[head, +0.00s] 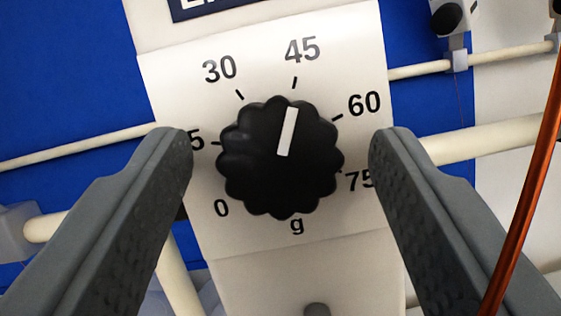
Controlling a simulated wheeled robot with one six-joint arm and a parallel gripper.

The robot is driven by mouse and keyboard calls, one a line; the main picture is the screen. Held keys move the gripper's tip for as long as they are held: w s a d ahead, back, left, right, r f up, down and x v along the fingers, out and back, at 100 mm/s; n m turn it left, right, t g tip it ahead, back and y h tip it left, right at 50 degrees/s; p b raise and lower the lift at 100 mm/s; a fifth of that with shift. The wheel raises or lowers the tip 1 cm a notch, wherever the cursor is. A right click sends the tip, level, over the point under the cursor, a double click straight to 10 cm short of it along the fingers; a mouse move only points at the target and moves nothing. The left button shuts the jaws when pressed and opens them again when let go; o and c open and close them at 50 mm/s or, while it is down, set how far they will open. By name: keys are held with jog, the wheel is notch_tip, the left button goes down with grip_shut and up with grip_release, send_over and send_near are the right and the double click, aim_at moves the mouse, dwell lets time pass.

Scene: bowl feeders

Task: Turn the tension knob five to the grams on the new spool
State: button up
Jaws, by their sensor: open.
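A black scalloped tension knob (262,175) sits on a white dial plate (345,40), slightly tilted in the picture. Its white pointer line (287,132) points up at the 45 tick. The scale shows 0, 30, 45, 60 and 75 with a "g" below; the mark between 0 and 30 is partly hidden by my left finger. My gripper (282,142) is open, with one finger on each side of the knob and a visible gap to it on both sides. No spool label with grams can be read here, and the knob's number does not show.
Cream rods (480,138) run behind the plate on both sides. An orange-brown cable (530,170) crosses the right edge, in front of my right finger. A small black part (447,17) sits on a bracket at the top right. Blue and white panels lie behind.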

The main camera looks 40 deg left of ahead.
jog(key=c, duration=1)
jog(key=shift+d+n+g+y, duration=0.1)
jog(key=shift+n+g+y, duration=0.55)
jog(key=shift+n, duration=0.95)
jog(key=shift+d+n+g+y, duration=0.1)
jog(key=shift+n+g+y, duration=0.25)
jog(key=shift+n+y, duration=0.9)
jog(key=shift+n+h, duration=0.35)
jog(key=shift+h, duration=0.05)
jog(key=o, duration=1)
jog(key=v, duration=1.7)
jog(key=shift+s+f, duration=0.1)
jog(key=shift+f, duration=0.05)
